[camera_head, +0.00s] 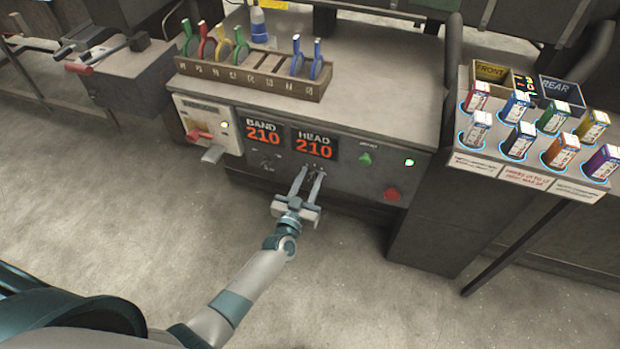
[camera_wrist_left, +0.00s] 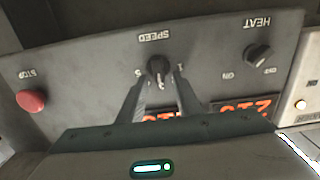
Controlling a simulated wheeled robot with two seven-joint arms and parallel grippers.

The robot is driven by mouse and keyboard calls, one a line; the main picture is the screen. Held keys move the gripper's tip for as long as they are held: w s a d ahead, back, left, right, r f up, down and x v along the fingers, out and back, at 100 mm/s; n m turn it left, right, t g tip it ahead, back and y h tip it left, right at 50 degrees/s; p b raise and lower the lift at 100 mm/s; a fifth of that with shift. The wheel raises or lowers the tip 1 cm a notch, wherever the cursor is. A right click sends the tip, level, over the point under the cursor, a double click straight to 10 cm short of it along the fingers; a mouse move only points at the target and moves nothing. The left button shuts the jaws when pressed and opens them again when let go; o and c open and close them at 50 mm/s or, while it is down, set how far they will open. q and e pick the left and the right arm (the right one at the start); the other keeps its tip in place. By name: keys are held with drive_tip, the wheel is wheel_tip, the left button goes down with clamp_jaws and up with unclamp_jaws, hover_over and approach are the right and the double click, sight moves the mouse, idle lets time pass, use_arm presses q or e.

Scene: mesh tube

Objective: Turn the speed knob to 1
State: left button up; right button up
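The speed knob (camera_wrist_left: 158,67) is a small black knob on the grey control panel, under the upside-down word SPEED in the left wrist view. Small marks stand around it, a 1 on the right; its exact setting is hard to read. My left gripper (camera_wrist_left: 161,77) has its two fingers spread, one tip on each side of the knob. I cannot tell whether they touch it. In the head view my left gripper (camera_head: 313,173) reaches the panel below the HEAD display, and its fingers largely hide the knob. My right gripper is not in view.
The HEAT knob (camera_wrist_left: 258,57) and red STOP button (camera_wrist_left: 32,101) flank the speed knob. A green button (camera_head: 365,158) is on the same panel. Displays read BAND 210 (camera_head: 263,134) and HEAD 210 (camera_head: 314,145). A rack of coloured tools (camera_head: 250,80) stands above; the floor before the panel is clear.

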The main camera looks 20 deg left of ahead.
use_arm(q)
drive_tip(key=c, duration=0.7)
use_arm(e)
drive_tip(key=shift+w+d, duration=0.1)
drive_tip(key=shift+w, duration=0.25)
